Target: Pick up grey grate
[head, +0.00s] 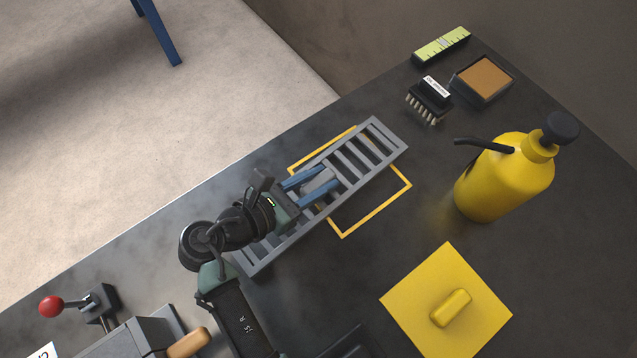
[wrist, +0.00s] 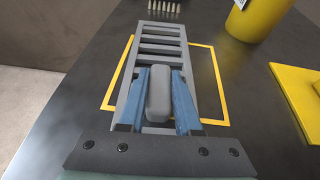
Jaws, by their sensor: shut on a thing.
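The grey grate (head: 366,153) is a long slatted frame over the dark bench, lying across a yellow outlined rectangle. It also shows in the wrist view (wrist: 162,38), stretching away from my gripper. My gripper (head: 318,185) is over the middle of the grate. Its blue fingers (wrist: 158,95) are shut on a rounded grey handle on the grate. My arm hides part of the grate's near half in the head view. I cannot tell whether the grate touches the bench.
A yellow bottle (head: 505,180) with a black cap and spout stands to the right. A yellow square (head: 410,298) with a yellow block lies at lower right. A black connector block (head: 431,97), a brown-topped tray (head: 456,84) and a red-knobbed lever (head: 51,306) are also on the bench.

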